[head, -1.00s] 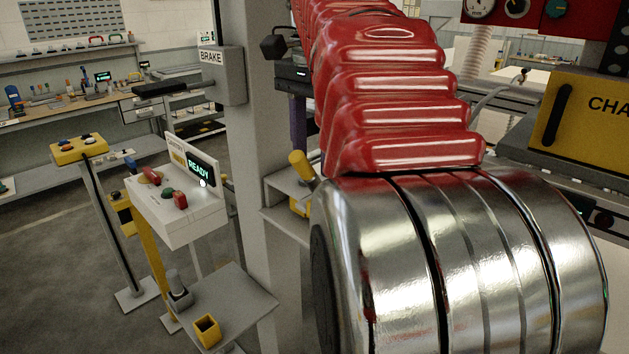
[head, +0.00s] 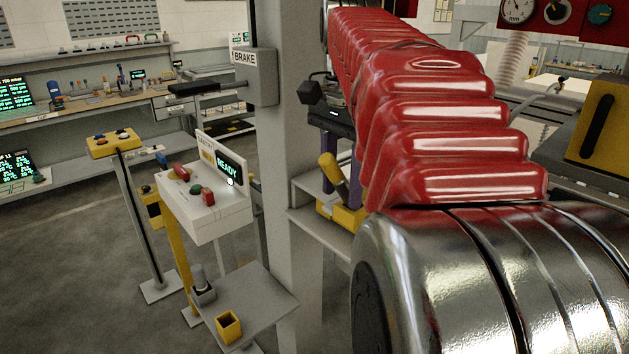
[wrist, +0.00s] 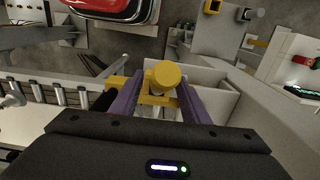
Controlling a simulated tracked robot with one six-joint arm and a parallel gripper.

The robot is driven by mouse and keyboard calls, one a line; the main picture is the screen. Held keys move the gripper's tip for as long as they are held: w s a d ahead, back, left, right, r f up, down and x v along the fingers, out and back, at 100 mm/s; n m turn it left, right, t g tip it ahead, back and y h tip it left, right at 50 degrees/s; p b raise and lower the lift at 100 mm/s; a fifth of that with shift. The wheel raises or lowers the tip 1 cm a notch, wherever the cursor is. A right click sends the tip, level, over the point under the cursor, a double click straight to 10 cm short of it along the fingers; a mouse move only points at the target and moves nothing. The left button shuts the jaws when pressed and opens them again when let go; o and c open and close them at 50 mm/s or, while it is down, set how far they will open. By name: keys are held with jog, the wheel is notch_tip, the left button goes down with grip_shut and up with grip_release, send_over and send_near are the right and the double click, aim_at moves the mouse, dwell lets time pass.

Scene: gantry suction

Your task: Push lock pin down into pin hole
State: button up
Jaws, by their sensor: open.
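The lock pin appears to be the yellow cylinder (head: 332,172) that tilts up from a yellow block (head: 347,216) on a grey shelf beside the post. My gripper (head: 341,165) has purple fingers pointing down near this pin. In the wrist view the round yellow top (wrist: 164,74) shows between the two purple fingers of my gripper (wrist: 158,95), with some room on each side. The fingers are open and hold nothing. The pin hole is hidden, and I cannot tell whether a finger touches the pin.
A grey post (head: 292,140) with a BRAKE box (head: 252,78) stands left of my arm. A white control box (head: 212,205) showing READY and a grey plate with a yellow cup (head: 229,326) stand at the lower left. Floor at the left is open.

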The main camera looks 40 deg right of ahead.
jog(key=shift+c, duration=0.3)
grip_shut()
dwell(0.6)
